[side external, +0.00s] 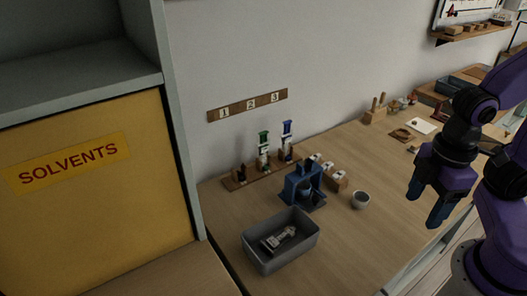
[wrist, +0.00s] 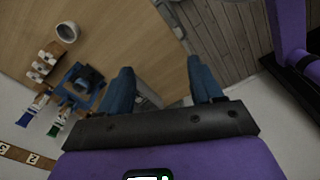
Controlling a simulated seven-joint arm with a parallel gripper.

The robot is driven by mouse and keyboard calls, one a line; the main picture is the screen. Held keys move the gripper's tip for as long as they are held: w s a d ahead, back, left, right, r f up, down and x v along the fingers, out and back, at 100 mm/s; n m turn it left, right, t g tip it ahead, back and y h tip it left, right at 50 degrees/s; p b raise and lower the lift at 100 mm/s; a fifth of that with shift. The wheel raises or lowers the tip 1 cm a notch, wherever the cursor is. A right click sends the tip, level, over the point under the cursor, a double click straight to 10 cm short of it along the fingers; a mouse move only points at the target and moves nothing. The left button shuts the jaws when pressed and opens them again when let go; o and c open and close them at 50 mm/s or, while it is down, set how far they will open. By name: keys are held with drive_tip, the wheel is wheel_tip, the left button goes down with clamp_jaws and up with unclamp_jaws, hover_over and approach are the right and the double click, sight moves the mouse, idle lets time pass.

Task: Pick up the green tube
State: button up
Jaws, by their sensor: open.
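The green tube (side external: 263,138) stands upright in a wooden rack (side external: 236,184) near the wall, under the number 2 label. A blue tube (side external: 287,129) stands just to its right in the same rack. In the wrist view the green tube (wrist: 54,130) shows at the lower left, beside the blue tube (wrist: 27,117). My gripper (side external: 427,208) is at the right, far from the tubes and above the table's right part. In the wrist view its two blue fingers (wrist: 160,88) are wide apart with nothing between them.
A blue fixture (side external: 303,187) stands in front of the rack. A grey bin (side external: 258,264) in front holds a white-grey object (side external: 279,239). White-labelled small blocks (side external: 334,178) and a cup (side external: 360,200) stand to the right. A yellow solvents cabinet (side external: 90,190) borders the left. The table between cup and gripper is clear.

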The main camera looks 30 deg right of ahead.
sight(264, 152)
drive_tip(key=w+a+m+y, duration=0.3)
drive_tip(key=w+a+y, duration=0.1)
drive_tip(key=w+a, duration=0.75)
drive_tip(key=w+a+f+m+t, duration=0.1)
drive_tip(key=w+a+m+t, duration=0.25)
drive_tip(key=w, duration=0.45)
drive_tip(key=w+a+m+t, duration=0.3)
drive_tip(key=w+a, duration=0.1)
drive_tip(key=w, duration=0.4)
drive_tip(key=w+d+f+m+t+h, duration=0.1)
drive_tip(key=w+d+f+m+h, duration=0.25)
drive_tip(key=w+d, duration=0.25)
drive_tip(key=w+d+f+m+t+h, duration=0.1)
drive_tip(key=w+d+f+m+h, duration=0.1)
drive_tip(key=w+d+m+h, duration=0.25)
drive_tip(key=shift+d+x, duration=0.15)
drive_tip(key=shift+x, duration=2.75)
drive_tip(key=shift+d+x, duration=0.2)
drive_tip(key=shift+x, duration=2.7)
drive_tip(key=shift+d+x, duration=0.15)
drive_tip(key=shift+x, duration=2.8)
drive_tip(key=shift+s+r, duration=0.1)
drive_tip(key=shift+r, duration=0.05)
drive_tip(key=c, duration=1.1)
